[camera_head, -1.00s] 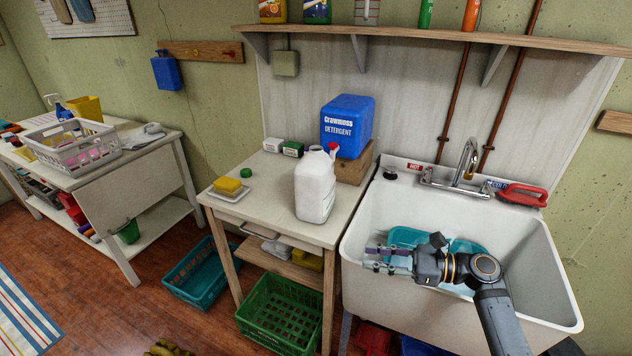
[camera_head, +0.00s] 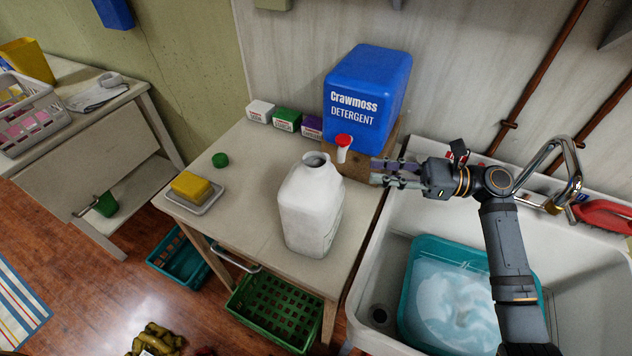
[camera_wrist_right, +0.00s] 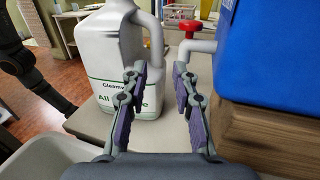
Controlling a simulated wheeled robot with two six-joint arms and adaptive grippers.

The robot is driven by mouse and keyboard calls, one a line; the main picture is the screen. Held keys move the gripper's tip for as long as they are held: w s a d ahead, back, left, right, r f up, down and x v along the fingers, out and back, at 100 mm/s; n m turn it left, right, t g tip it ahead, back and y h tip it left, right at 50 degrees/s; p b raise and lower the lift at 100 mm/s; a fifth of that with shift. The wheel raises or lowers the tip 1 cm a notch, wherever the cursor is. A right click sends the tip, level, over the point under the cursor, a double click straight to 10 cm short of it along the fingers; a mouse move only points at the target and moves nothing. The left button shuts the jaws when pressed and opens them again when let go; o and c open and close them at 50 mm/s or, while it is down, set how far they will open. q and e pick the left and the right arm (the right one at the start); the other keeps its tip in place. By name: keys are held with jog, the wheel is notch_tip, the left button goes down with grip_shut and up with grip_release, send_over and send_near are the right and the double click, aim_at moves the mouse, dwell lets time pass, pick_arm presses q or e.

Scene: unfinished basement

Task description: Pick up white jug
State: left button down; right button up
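The white jug (camera_head: 311,208) stands upright and uncapped on the small table, in front of the blue detergent container. In the right wrist view the jug (camera_wrist_right: 104,58) is at upper left, with its handle side toward the fingers and a green-lettered label. My right gripper (camera_head: 376,174) is open and empty, to the right of the jug and apart from it, near the container's tap. My left gripper is not in the head view. A dark arm shows at the left of the right wrist view.
The blue detergent container (camera_head: 367,95) with a red tap sits on a wooden block (camera_head: 352,165) behind the jug. A yellow sponge (camera_head: 191,185), a green cap (camera_head: 220,160) and small boxes share the table. The sink (camera_head: 376,259) with a teal basin is at right.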

aim_at(334, 167)
jog(key=a+p, duration=0.1)
jog(key=a, duration=0.4)
jog(key=a+p, duration=0.1)
jog(key=a, duration=0.4)
jog(key=shift+w+a+r, duration=0.2)
jog(key=shift+a, duration=0.2)
jog(key=shift+d, duration=0.2)
jog(key=shift+c, duration=0.6)
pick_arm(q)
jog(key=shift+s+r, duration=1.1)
pick_arm(e)
grip_shut()
